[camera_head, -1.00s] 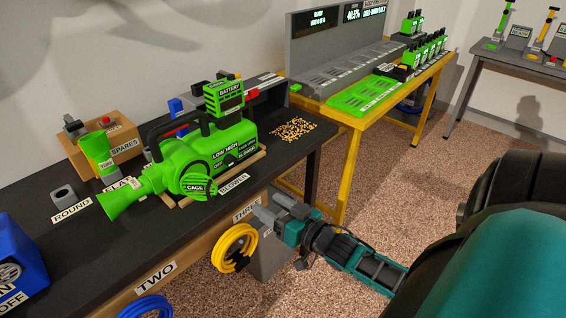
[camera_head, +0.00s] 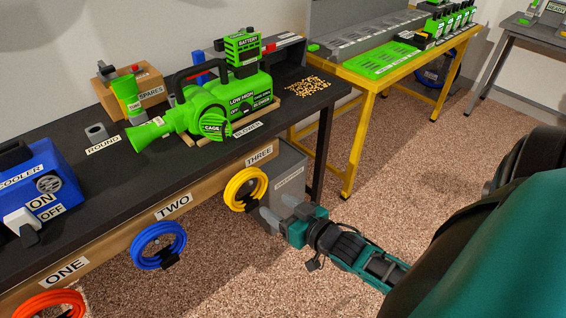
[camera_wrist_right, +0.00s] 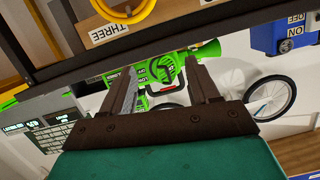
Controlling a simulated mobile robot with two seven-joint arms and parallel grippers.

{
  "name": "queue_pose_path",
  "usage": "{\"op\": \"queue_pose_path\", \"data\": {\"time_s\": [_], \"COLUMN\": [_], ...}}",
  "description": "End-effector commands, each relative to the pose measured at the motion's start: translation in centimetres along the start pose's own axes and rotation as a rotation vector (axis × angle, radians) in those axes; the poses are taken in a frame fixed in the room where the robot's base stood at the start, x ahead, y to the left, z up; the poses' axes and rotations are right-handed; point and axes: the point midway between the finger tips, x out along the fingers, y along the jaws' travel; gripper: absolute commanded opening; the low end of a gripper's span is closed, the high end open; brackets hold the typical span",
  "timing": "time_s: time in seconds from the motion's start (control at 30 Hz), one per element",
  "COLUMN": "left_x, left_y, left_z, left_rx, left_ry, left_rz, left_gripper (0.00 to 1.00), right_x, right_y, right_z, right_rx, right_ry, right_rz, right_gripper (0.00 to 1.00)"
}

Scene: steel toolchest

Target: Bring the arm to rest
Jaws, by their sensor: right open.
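My right gripper (camera_head: 280,212) is in front of the dark workbench, below its front edge, near the yellow coil. Its two fingers are apart with nothing between them. In the right wrist view the open fingers (camera_wrist_right: 165,90) frame the green blower in the background, beyond the bench edge. My right arm comes in from the lower right of the head view. My left gripper is not in view.
The green blower (camera_head: 215,105) stands on the dark workbench (camera_head: 70,190). A yellow coil (camera_head: 245,188), a blue coil (camera_head: 158,246) and an orange coil (camera_head: 48,305) hang on its front. A grey bin (camera_head: 290,172) stands beneath. Speckled floor (camera_head: 400,200) at right is clear.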

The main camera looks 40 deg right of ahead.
Motion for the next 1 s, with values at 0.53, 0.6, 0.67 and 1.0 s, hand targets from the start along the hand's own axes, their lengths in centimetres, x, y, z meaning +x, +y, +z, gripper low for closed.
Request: {"op": "queue_pose_path", "data": {"time_s": [0.53,0.6,0.67,1.0], "left_x": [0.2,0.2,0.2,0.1], "left_y": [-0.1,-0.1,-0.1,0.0], "left_z": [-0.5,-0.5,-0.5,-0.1], "left_rx": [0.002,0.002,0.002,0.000], "left_ry": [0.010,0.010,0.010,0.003], "left_rz": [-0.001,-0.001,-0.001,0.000], "left_gripper": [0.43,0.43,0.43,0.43], "right_x": [-0.1,-0.1,-0.1,-4.5], "right_y": [-0.2,-0.2,-0.2,-8.3], "right_z": [0.2,0.2,0.2,6.2], "right_rx": [-0.004,-0.004,-0.004,-0.144], "right_ry": [-0.008,-0.008,-0.008,-0.278], "right_rz": [0.000,0.000,0.000,-0.048], "right_gripper": [0.60,0.60,0.60,0.60]}}
